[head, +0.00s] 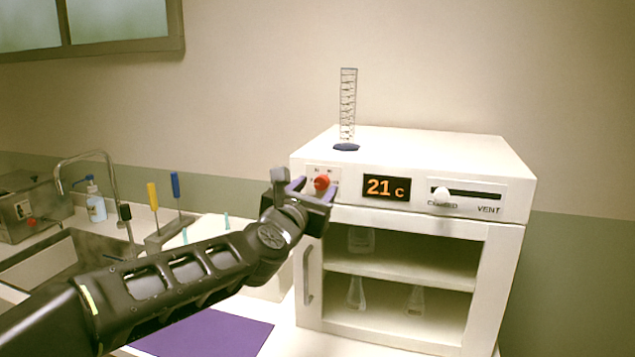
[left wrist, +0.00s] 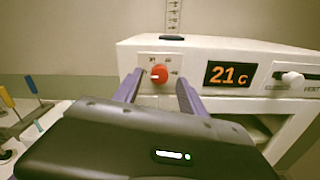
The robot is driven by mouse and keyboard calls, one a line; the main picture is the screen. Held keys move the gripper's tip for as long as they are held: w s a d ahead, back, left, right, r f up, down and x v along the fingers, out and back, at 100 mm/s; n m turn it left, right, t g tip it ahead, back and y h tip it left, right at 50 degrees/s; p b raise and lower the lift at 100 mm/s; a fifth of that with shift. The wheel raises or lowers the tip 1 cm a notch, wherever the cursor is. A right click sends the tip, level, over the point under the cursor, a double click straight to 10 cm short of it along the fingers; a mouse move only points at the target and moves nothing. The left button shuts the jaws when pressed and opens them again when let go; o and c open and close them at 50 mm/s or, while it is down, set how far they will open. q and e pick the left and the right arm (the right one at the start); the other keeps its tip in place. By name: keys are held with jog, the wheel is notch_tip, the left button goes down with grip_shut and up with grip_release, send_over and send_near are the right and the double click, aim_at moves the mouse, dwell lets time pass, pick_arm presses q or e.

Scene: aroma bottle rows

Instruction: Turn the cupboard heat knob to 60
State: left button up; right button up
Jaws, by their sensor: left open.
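The white cupboard (head: 420,150) stands on the counter at the right of the head view. Its red heat knob (head: 321,182) sits at the left of the front panel; it also shows in the left wrist view (left wrist: 159,74) with small dial marks around it. The display (head: 386,187) reads 21 C. My left gripper (head: 305,187) is open in front of the knob. In the left wrist view its purple fingers (left wrist: 160,88) stand to the left and right of the knob; I cannot tell whether they touch it. My right gripper is not in view.
A vent slider (head: 443,195) is right of the display. A measuring cylinder (head: 347,105) stands on the cupboard top. Glass flasks (head: 356,294) stand inside on shelves. A purple mat (head: 215,335), sink (head: 75,250) and soap bottle (head: 96,207) are to the left.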

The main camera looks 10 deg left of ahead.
pick_arm(q)
jog(key=shift+w, duration=0.95)
jog(key=shift+c, duration=0.6)
grip_shut()
